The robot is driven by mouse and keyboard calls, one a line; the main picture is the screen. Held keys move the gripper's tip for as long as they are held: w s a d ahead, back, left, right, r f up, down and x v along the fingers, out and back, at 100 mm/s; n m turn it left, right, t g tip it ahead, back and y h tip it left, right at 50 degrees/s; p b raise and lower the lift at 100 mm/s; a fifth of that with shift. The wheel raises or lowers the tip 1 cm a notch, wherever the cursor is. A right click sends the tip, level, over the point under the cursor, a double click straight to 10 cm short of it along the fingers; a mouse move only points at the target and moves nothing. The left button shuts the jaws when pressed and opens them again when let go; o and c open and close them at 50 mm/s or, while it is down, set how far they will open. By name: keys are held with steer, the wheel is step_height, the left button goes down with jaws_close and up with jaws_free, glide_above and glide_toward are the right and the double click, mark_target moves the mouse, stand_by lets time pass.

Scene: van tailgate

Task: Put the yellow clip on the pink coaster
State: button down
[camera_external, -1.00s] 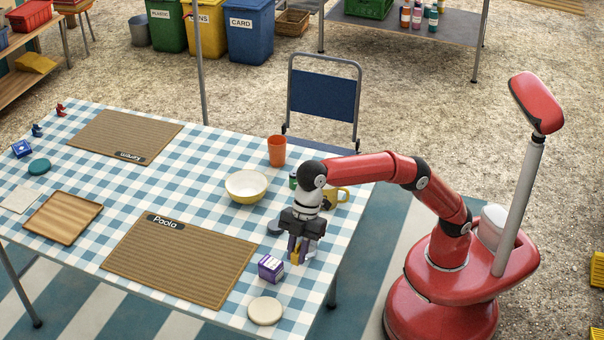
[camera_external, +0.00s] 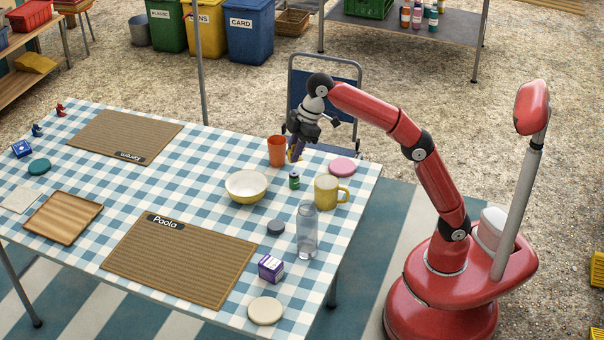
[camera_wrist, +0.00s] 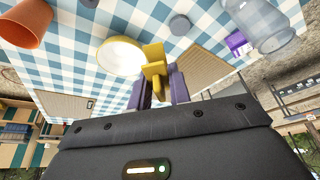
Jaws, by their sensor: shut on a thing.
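My gripper (camera_external: 296,152) is raised above the far right part of the table, beside the orange cup. It is shut on the yellow clip (camera_wrist: 154,66), which shows between the purple fingers in the wrist view. In the external view only a little yellow shows at the fingertips. The pink coaster (camera_external: 342,168) lies flat and bare near the table's far right corner, to the right of my gripper. The coaster is not seen in the wrist view.
Near the coaster stand an orange cup (camera_external: 276,151), a small green jar (camera_external: 294,180), a yellow mug (camera_external: 326,192) and a bowl (camera_external: 247,187). A clear bottle (camera_external: 307,232), a grey disc (camera_external: 276,228) and a purple box (camera_external: 271,268) are closer to the front. A blue chair (camera_external: 306,112) stands behind the table.

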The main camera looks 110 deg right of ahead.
steer(key=s+d+r+m+h+b, duration=0.1)
steer(key=s+d+r+m, duration=0.15)
steer(key=s+d, duration=0.8)
steer(key=m+b, duration=0.1)
steer(key=m, duration=0.1)
glide_above(336, 165)
steer(key=s, duration=0.1)
steer(key=shift+h, duration=0.4)
steer(key=f+b, duration=0.2)
steer(key=f, duration=0.4)
steer(key=f+b, duration=0.3)
steer(key=f, duration=0.4)
steer(key=f+b, duration=0.3)
steer(key=f, duration=0.3)
steer(key=shift+s+a+f, duration=0.1)
steer(key=shift+a+f, duration=0.3)
steer(key=shift+f, duration=0.2)
steer(key=c, duration=1.3)
jaws_free()
steer(key=p+v, duration=0.3)
steer(key=v, duration=0.9)
steer(key=shift+r, duration=0.3)
